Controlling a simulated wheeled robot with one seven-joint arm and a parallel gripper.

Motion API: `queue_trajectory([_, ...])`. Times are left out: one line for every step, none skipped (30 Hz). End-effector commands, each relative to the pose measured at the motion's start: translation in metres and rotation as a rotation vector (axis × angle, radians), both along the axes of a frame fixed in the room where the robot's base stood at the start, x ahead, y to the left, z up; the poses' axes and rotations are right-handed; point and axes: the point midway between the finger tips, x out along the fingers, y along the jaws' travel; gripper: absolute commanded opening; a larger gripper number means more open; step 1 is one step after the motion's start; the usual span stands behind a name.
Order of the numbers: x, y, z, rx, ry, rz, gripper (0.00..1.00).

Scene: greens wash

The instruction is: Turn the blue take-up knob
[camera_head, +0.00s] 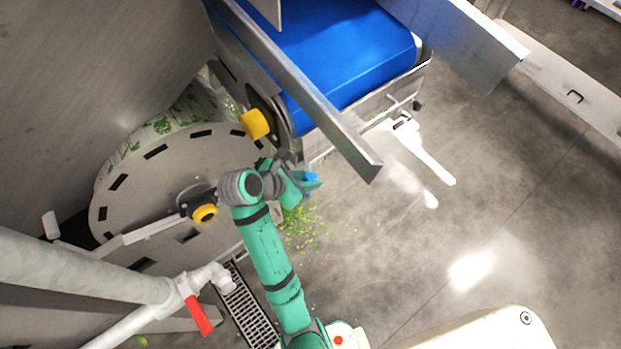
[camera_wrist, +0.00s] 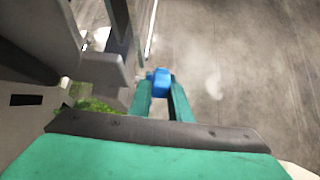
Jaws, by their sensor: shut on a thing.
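The blue take-up knob (camera_wrist: 159,79) shows at the tips of my gripper in the wrist view. It also shows as a small blue piece (camera_head: 312,177) at the end of my arm in the head view. My gripper (camera_wrist: 160,88) is shut on the knob, with one green finger on each side of it. In the head view my gripper (camera_head: 308,184) is below the end of the conveyor, beside its metal side rail. The knob's shaft and mounting are hidden.
The blue conveyor belt (camera_head: 345,50) is above, with a long metal rail (camera_head: 318,115) close to my gripper. A yellow cap (camera_head: 254,125) and a large slotted drum (camera_head: 150,190) are left. Green scraps (camera_head: 300,228) lie on the floor. Open floor extends right.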

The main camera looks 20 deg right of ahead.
Motion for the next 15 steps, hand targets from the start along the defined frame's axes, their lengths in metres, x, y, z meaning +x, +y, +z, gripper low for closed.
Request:
queue_trajectory([0.0005,0.0012,0.0004,0.021,0.007,0.002,0.00])
queue_trajectory([0.0005,0.0018,0.0004,0.034,0.011,0.003,0.00])
queue_trajectory([0.0005,0.0015,0.0006,0.050,0.016,0.002,0.00])
queue_trajectory([0.0007,0.0018,0.0007,0.061,0.021,0.003,0.00])
queue_trajectory([0.0005,0.0019,0.0005,0.072,0.025,0.003,0.00])
queue_trajectory([0.0003,0.0019,0.0004,0.084,0.030,0.003,0.00])
queue_trajectory([0.0001,0.0017,0.0004,0.093,0.033,0.002,0.00])
queue_trajectory([0.0003,0.0021,0.0003,0.102,0.036,0.004,0.00])
queue_trajectory([0.0001,0.0018,0.0002,0.113,0.040,0.002,0.00])
queue_trajectory([0.0000,0.0020,0.0003,0.119,0.043,0.001,0.00])
queue_trajectory([0.0000,0.0019,0.0004,0.126,0.046,0.001,0.00])
queue_trajectory([0.0001,0.0019,0.0004,0.134,0.049,0.001,0.00])
queue_trajectory([0.0001,0.0017,0.0003,0.139,0.051,0.001,0.00])
queue_trajectory([0.0002,0.0019,0.0003,0.144,0.052,0.003,0.00])
queue_trajectory([0.0000,0.0017,0.0002,0.149,0.055,0.002,0.00])
